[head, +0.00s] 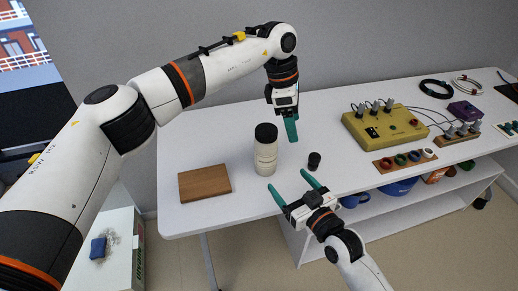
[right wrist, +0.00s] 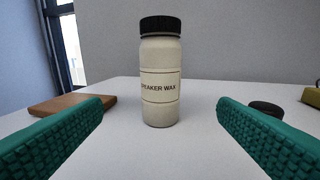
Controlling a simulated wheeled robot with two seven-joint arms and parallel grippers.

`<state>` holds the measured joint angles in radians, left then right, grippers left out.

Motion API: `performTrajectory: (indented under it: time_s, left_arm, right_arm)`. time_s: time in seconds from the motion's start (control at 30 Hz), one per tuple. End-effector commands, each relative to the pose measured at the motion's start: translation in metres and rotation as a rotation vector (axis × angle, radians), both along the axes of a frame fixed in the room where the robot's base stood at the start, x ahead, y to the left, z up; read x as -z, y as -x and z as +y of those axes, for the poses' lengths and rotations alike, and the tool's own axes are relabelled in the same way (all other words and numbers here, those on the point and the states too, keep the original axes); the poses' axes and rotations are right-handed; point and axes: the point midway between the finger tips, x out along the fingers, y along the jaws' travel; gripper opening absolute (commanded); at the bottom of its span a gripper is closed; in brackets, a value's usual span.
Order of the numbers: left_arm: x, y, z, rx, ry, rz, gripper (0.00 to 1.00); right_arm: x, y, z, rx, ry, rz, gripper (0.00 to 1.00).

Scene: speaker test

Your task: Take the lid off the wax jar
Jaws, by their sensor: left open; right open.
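The wax jar (head: 265,157) stands upright on the white table, cream-coloured with a black lid (head: 266,133) on top. In the right wrist view the jar (right wrist: 160,85) reads "SPEAKER WAX" and its ribbed black lid (right wrist: 160,25) is on. My left gripper (head: 291,130) is open, pointing down to the right of the jar, apart from it. My right gripper (head: 290,186) is open at the table's front edge. Its green fingers lie either side of the jar in the right wrist view (right wrist: 160,125), with the jar beyond them, untouched.
A brown wooden block (head: 205,183) lies left of the jar. A yellow device (head: 385,126) with knobs and cables stands farther right, near a wooden strip of coloured rings (head: 405,160). The table (head: 225,130) is clear behind the block.

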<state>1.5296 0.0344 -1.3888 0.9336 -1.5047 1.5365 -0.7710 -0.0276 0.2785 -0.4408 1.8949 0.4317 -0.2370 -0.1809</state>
Motion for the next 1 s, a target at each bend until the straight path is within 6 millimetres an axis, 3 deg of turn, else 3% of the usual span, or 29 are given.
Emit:
performTrajectory:
  time_s: [0.1, 0.23, 0.37, 0.8, 1.0]
  left_arm:
    - [-0.024, -0.016, 0.037, -0.008, -0.168, -0.048, 0.70]
    - [-0.036, -0.022, 0.055, -0.016, -0.245, -0.064, 0.70]
    - [-0.038, -0.022, 0.058, -0.017, -0.258, -0.063, 0.70]
    - [-0.037, -0.022, 0.057, -0.017, -0.252, -0.063, 0.70]
    - [-0.037, -0.022, 0.057, -0.016, -0.251, -0.063, 0.70]
  right_arm:
    - [-0.007, -0.005, 0.001, -0.003, -0.017, -0.037, 0.82]
    - [-0.011, -0.008, 0.003, -0.004, -0.027, -0.055, 0.82]
    - [-0.012, -0.018, 0.009, -0.004, -0.029, -0.057, 0.82]
    - [-0.012, -0.085, 0.050, -0.004, -0.028, -0.055, 0.82]
    - [-0.011, -0.104, 0.062, -0.004, -0.027, -0.056, 0.82]
